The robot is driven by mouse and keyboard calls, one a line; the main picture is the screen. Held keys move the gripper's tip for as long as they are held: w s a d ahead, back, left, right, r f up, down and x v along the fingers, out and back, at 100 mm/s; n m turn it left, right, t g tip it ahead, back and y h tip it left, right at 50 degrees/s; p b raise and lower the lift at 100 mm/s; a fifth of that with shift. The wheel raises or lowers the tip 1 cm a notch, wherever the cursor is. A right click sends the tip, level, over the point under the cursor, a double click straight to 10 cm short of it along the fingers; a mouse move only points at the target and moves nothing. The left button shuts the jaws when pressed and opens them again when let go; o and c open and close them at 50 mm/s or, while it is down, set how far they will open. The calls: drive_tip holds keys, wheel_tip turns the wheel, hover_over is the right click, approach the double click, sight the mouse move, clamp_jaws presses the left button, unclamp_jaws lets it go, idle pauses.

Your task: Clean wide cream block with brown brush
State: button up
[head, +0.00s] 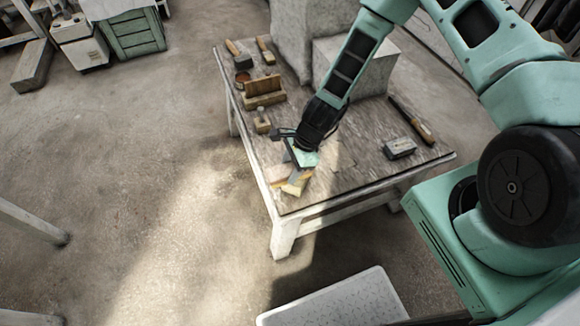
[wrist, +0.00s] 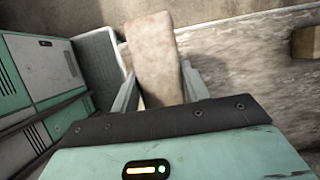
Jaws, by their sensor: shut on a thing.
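My gripper (head: 296,165) is low over the near left corner of the table in the head view. In the wrist view a long, flat-faced pale tan thing (wrist: 154,55) stands between the two fingers, and my gripper (wrist: 158,92) is shut on it. I cannot tell from its face whether it is the brush or the block. In the head view a cream block (head: 293,189) shows just below the fingers at the table edge, with tan pieces touching or close to it. The fingers hide part of this group.
The table (head: 350,165) also bears a brown wooden piece (head: 264,88), a small handled tool (head: 262,122), a grey block (head: 399,148) and a long-handled tool (head: 412,121). Large pale plaster blocks (head: 300,40) stand at the back. A white speckled slab (head: 335,300) is below in front.

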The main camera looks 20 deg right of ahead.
drive_tip(key=shift+f, duration=0.25)
drive_tip(key=shift+d, duration=1.15)
drive_tip(key=shift+a, duration=0.1)
drive_tip(key=shift+a, duration=2.15)
drive_tip(key=shift+d, duration=2.2)
